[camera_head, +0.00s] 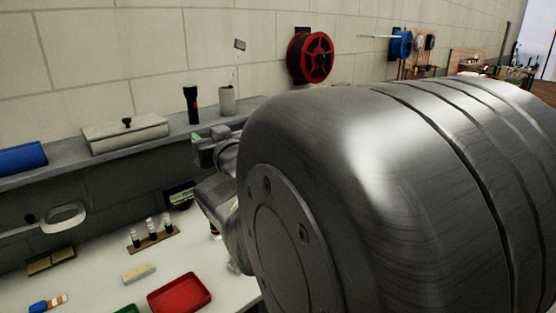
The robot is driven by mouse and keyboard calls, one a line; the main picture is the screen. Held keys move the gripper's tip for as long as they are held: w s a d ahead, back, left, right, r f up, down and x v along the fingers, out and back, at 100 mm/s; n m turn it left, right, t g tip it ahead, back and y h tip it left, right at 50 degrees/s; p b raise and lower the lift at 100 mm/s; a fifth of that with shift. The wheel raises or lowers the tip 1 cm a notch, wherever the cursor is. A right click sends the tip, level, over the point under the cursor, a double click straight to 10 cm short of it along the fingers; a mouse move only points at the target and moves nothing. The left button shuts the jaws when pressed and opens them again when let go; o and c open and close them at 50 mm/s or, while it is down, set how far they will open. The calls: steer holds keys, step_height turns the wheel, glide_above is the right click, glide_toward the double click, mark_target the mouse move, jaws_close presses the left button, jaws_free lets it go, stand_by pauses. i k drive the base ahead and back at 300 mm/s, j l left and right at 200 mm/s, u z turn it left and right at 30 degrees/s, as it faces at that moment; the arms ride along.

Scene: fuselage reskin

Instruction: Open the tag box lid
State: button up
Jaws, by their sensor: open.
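A beige box with a flat lid and a black knob, which I take to be the tag box (125,137), stands on the grey shelf at the left. Its lid looks closed. My gripper (207,150) shows only in part, to the right of the box and apart from it. It is open, and I see nothing held in it. My large grey arm link fills the right half of the view and hides the rest of my wrist and gripper.
On the shelf (75,174), a blue case (22,158) lies left of the box; a black torch (191,105) and a grey cup (227,100) stand to its right. The white bench below holds a red tray (180,293), a vial rack (152,240) and a pale block (138,272).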

mark_target(109, 129)
steer(key=k+j+z, duration=0.1)
steer(key=k+z, duration=0.35)
steer(key=i+l+u, duration=0.1)
steer(key=i+u, duration=0.4)
steer(key=i+l+u, duration=0.25)
steer(key=u, duration=0.25)
steer(key=i+l+u, duration=0.5)
steer(key=k+j, duration=0.05)
